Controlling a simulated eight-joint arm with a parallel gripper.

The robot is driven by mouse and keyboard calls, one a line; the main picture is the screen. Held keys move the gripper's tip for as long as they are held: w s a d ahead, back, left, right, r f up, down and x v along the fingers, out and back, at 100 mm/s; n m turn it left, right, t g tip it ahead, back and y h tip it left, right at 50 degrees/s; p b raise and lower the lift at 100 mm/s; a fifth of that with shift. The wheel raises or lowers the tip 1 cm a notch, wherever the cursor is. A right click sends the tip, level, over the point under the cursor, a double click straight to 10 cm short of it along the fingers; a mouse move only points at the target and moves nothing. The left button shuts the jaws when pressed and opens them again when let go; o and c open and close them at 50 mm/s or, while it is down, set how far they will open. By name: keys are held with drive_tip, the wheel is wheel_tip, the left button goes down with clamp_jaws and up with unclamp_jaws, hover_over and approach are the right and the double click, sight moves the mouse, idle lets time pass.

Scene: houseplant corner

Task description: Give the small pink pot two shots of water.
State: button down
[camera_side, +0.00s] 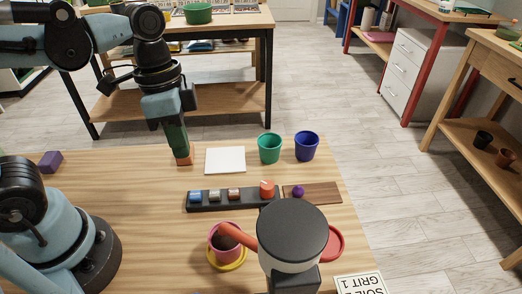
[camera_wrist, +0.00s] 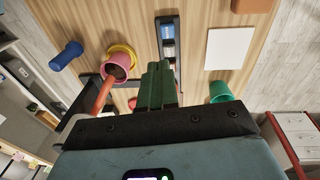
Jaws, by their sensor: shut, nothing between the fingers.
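The small pink pot (camera_side: 224,243) stands upright on a yellow saucer (camera_side: 241,263); it also shows in the wrist view (camera_wrist: 117,66). An orange spout (camera_side: 237,236) from a dispenser with a round black top (camera_side: 292,231) reaches over the pot. My gripper (camera_side: 182,154) is shut and empty, behind the strip's left end in the side view. Its green fingers show in the wrist view (camera_wrist: 158,68), hiding part of the strip.
A white square (camera_side: 225,160), a green pot (camera_side: 269,148) and a blue pot (camera_side: 306,146) stand behind the strip. An orange-brown block (camera_wrist: 254,5) lies near the square. A purple ball (camera_side: 298,191) sits on a wooden plate (camera_side: 322,192). A purple block (camera_side: 50,161) is far left.

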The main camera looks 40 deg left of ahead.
sight(191, 192)
drive_tip(key=shift+a+f+n+t+h, duration=0.1)
drive_tip(key=shift+f+n+t+h, duration=0.1)
drive_tip(key=shift+n+t+h, duration=0.75)
drive_tip(key=shift+a+f+n+t+h, duration=0.15)
drive_tip(key=shift+n+t+h, duration=0.4)
drive_tip(key=shift+h, duration=0.75)
drive_tip(key=shift+a+f+n+t+h, duration=0.1)
drive_tip(key=shift+f+n+t+h, duration=0.1)
drive_tip(key=shift+n+t+h, duration=0.75)
drive_tip(key=shift+f+g, duration=0.1)
drive_tip(key=shift+g, duration=0.15)
drive_tip(key=shift+f, duration=4.3)
drive_tip(key=shift+r, duration=2.5)
